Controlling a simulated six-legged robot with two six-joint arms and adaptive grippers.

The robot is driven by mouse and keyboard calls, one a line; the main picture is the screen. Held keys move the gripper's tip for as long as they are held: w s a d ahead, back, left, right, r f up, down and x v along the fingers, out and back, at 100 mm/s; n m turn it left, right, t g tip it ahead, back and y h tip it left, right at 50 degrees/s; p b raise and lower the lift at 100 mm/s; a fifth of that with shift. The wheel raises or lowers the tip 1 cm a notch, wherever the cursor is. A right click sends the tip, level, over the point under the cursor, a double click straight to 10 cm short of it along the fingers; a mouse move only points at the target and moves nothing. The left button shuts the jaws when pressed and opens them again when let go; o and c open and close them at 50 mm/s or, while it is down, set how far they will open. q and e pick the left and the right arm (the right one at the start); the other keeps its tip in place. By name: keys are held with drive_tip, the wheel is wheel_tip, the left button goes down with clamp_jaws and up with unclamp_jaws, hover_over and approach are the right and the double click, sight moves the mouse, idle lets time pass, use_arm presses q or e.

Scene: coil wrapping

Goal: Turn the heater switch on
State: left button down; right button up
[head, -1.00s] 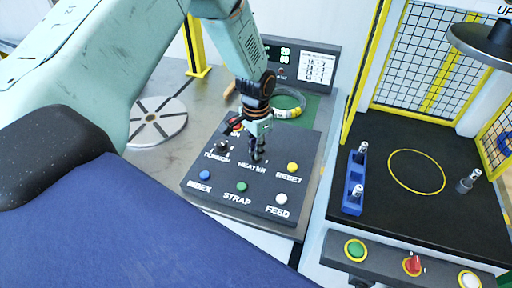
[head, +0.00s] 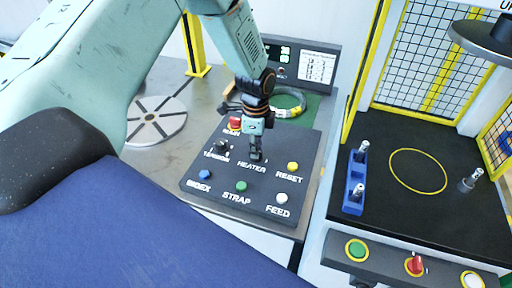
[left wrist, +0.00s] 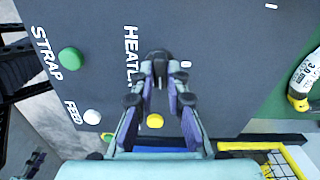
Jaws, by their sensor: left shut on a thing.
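The dark control panel (head: 213,188) lies on the metal table with a HEATER label near its middle. My left gripper (head: 256,157) reaches down onto the panel at that label and is shut on the heater switch. In the left wrist view the fingers (left wrist: 160,88) close around the dark knob of the heater switch (left wrist: 156,58), beside the HEATER lettering. The fingers mostly hide the switch in the head view, and its on or off position cannot be told. My right gripper is not in view.
Close to the left gripper are the tension switch (head: 222,146), a red button (head: 235,123), the yellow RESET button (head: 293,166) and the green STRAP button (head: 241,186). A yellow-banded coil (head: 289,101) lies behind the panel. A slotted disc (head: 157,121) is at left.

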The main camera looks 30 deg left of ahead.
use_arm(q)
drive_tip(key=shift+m, duration=0.7)
drive_tip(key=c, duration=1.3)
unclamp_jaws()
drive_tip(key=shift+c, duration=0.2)
drive_tip(key=shift+r, duration=0.15)
wheel_tip(320, 180, up, 12)
